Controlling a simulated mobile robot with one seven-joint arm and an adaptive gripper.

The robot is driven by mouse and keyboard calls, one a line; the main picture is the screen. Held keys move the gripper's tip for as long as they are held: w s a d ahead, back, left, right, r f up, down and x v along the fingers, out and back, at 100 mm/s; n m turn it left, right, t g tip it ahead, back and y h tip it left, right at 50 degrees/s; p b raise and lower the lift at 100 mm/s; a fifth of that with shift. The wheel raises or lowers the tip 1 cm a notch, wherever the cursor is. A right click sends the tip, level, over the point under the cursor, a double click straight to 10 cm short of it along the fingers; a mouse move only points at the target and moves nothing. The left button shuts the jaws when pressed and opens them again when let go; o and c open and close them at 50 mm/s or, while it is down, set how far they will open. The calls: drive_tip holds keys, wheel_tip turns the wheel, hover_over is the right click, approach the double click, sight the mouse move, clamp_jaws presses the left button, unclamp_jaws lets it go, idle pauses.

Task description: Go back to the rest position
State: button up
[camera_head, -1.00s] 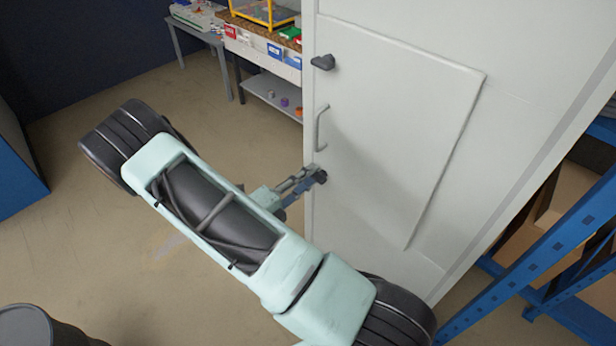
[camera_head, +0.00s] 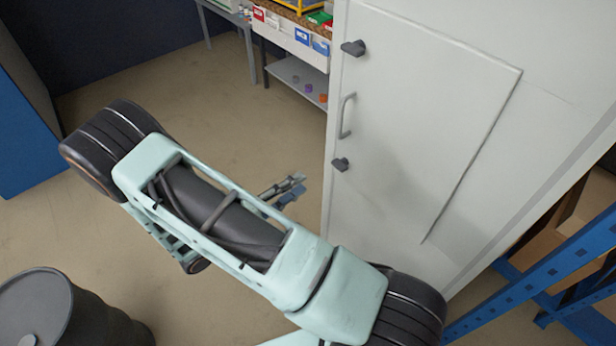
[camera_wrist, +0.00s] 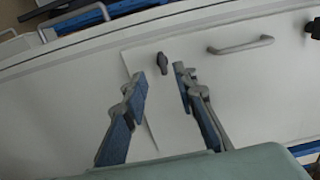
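My gripper (camera_head: 284,189) shows past my arm in the head view, a little left of the white cabinet (camera_head: 420,130) and apart from it. In the wrist view my gripper (camera_wrist: 160,83) has its two fingers spread with nothing between them. Beyond the gap between the fingertips is a dark knob (camera_wrist: 162,63) on the cabinet door. In the head view the cabinet door has an upper dark knob (camera_head: 353,48), a grey bar handle (camera_head: 346,115) and a lower dark knob (camera_head: 341,164). The door looks shut.
A workbench (camera_head: 285,42) with labelled boxes stands behind the cabinet. Blue shelving (camera_head: 560,265) is at the right and a blue cabinet (camera_head: 25,125) at the left. A dark barrel (camera_head: 75,310) stands at the lower left. Open floor (camera_head: 215,105) lies between them.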

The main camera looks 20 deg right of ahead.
drive_tip(key=shift+s+a, duration=0.15)
drive_tip(key=shift+a, duration=0.15)
idle(0.4)
